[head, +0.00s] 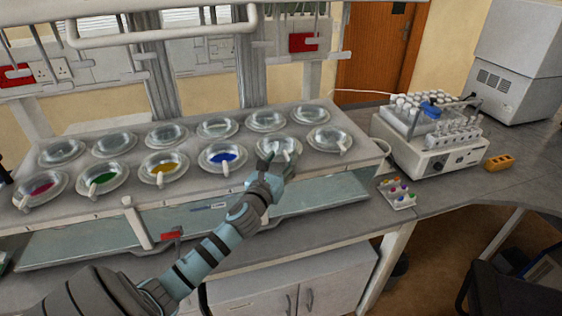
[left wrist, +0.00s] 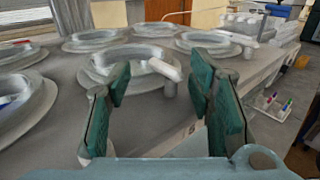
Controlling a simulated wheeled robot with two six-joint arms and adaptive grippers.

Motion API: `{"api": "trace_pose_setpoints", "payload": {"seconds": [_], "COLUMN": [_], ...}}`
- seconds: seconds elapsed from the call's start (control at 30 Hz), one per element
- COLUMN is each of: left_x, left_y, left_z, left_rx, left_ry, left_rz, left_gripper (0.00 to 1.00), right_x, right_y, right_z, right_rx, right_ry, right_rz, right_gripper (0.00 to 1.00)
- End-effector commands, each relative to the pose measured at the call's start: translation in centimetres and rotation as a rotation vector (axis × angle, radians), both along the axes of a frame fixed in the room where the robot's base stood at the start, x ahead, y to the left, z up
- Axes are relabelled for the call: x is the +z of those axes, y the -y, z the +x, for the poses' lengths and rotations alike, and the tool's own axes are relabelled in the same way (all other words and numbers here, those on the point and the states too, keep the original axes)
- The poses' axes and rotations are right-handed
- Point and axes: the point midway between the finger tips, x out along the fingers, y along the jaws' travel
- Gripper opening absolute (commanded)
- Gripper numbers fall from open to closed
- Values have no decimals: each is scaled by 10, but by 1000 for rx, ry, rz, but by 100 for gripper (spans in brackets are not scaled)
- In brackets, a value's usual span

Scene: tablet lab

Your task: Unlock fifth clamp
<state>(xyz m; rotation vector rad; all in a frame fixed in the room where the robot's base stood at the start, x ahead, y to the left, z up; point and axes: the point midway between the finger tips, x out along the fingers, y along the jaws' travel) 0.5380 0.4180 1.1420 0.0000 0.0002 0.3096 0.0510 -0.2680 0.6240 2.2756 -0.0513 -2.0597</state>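The fifth vessel of the front row (head: 283,142) is a round glass dish with a pale rim. Its white clamp handle (left wrist: 164,69) shows in the left wrist view, sticking out toward the front right over a short post (left wrist: 169,88). My left gripper (head: 271,163) is at the front edge of this vessel and hides part of it in the head view. In the left wrist view its two green-padded fingers (left wrist: 160,75) stand wide apart. The handle appears between and beyond them; contact cannot be told. My right gripper is not in view.
Neighbouring dishes stand close by: one with blue content (head: 223,158) on the left, a clear one (head: 328,139) on the right.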

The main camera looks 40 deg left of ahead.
Motion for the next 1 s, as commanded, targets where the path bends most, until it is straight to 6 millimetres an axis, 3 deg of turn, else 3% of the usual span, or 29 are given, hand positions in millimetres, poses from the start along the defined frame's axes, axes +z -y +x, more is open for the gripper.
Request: {"api": "trace_pose_setpoints", "payload": {"seconds": [0.03, 0.27, 1.0], "left_x": [0, 0, 3], "left_y": [0, -2, -5], "left_z": [0, -1, -2], "left_rx": [0, 5, 12], "left_ry": [0, -1, 1], "left_rz": [0, 2, 9], "left_gripper": [34, 0, 0], "right_x": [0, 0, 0], "right_y": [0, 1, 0], "right_z": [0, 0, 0], "right_rx": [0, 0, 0], "right_ry": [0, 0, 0], "right_rz": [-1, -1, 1], "right_gripper": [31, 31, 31]}}
